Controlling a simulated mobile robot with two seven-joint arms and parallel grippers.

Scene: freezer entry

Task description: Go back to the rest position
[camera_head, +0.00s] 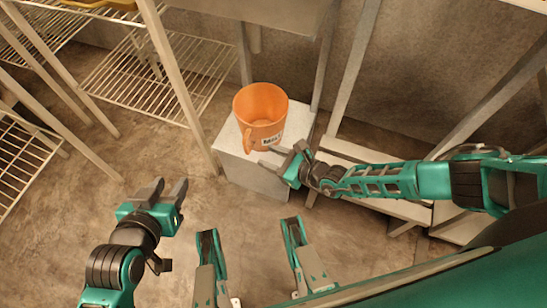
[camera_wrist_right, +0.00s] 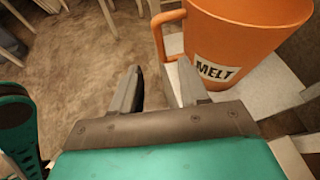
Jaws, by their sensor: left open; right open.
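My left gripper (camera_head: 160,190) is open and empty above the floor at the lower left of the head view. My right gripper (camera_head: 277,158) is open beside the front right of an orange mug (camera_head: 262,108). The mug stands upright on a white block (camera_head: 232,150) and has a label reading MELT. In the right wrist view the mug (camera_wrist_right: 245,35) is at the upper right, with its handle (camera_wrist_right: 165,30) above the open fingers (camera_wrist_right: 157,85). The fingers are empty, and the handle is not between them. I cannot tell whether a finger touches the mug.
Wire shelving (camera_head: 150,85) with pale posts stands at the left and back left. A grey table or counter (camera_head: 255,15) is above and behind the mug. Pale low boards and slanted legs (camera_head: 385,190) lie under my right arm. The floor (camera_head: 150,260) around my left gripper is clear.

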